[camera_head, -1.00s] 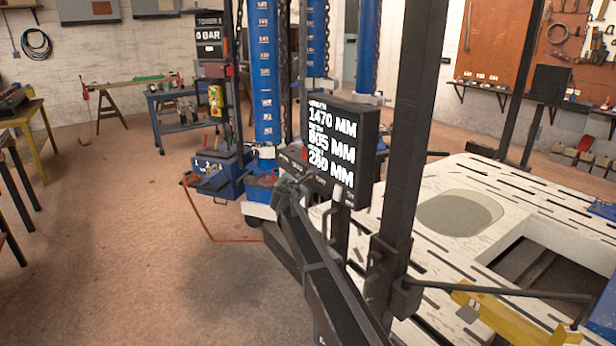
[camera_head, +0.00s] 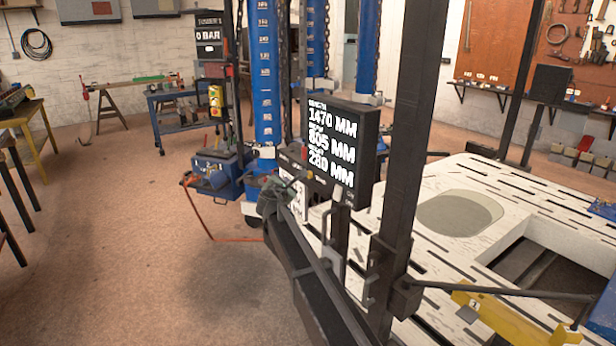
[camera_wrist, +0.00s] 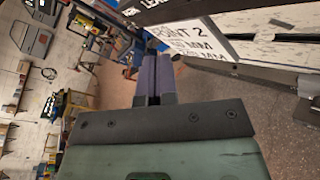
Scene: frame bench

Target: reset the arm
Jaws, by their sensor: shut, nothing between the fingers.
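My gripper (camera_wrist: 155,80) shows in the wrist view with its two dark fingers pressed together and nothing between them. A white placard (camera_wrist: 188,40) reading "POINT 2" is just beyond and right of the fingertips in the wrist view. I cannot tell whether they touch it. It also shows partly behind my wrist in the head view (camera_head: 294,196).
A black display (camera_head: 338,150) reading 1470, 805 and 280 MM stands beside a dark upright post (camera_head: 405,150). A white slotted bench (camera_head: 460,260) with openings is at right. Blue columns (camera_head: 265,75) and a blue trolley (camera_head: 185,115) stand behind.

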